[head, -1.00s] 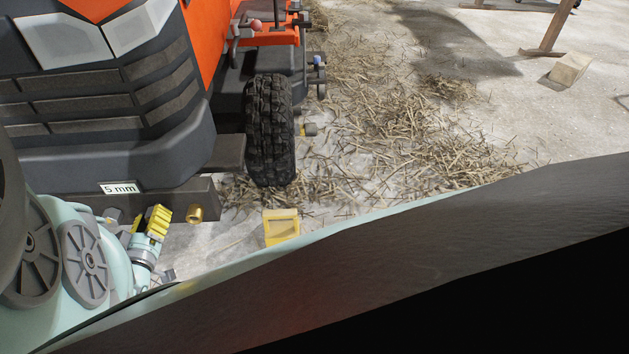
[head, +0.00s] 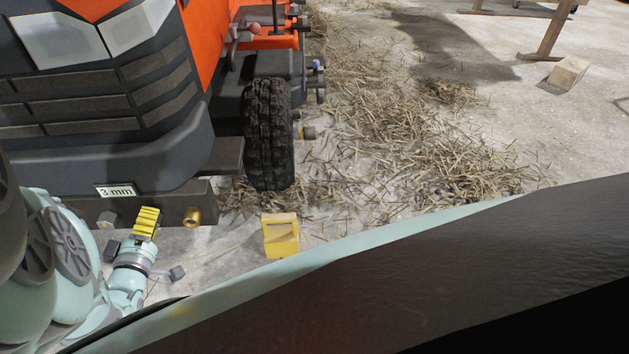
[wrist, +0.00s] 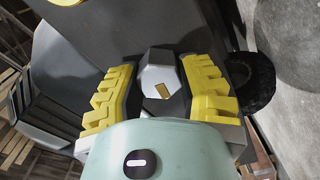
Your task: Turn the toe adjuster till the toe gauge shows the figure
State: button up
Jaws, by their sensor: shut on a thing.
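The toe gauge (head: 115,191) is a small white plate on the dark front beam of the orange tractor in the head view; it reads 3 mm. My gripper (head: 146,222) with yellow fingers is low in front of that beam. In the wrist view my gripper (wrist: 160,90) has its two fingers on either side of a grey hexagonal head (wrist: 158,70) with a small yellow mark, which I take as the toe adjuster, and is shut on it. In the head view the gripped head is hidden by the fingers.
A brass fitting (head: 193,217) sits on the beam just right of my gripper, and a grey hex piece (head: 107,220) to its left. The black front tyre (head: 268,135) stands further right. A yellow block (head: 281,236) is on the floor. Straw covers the floor beyond.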

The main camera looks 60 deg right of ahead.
jog(key=shift+f, duration=0.1)
jog(key=o, duration=1.2)
jog(key=v, duration=1.2)
jog(key=shift+d, duration=0.1)
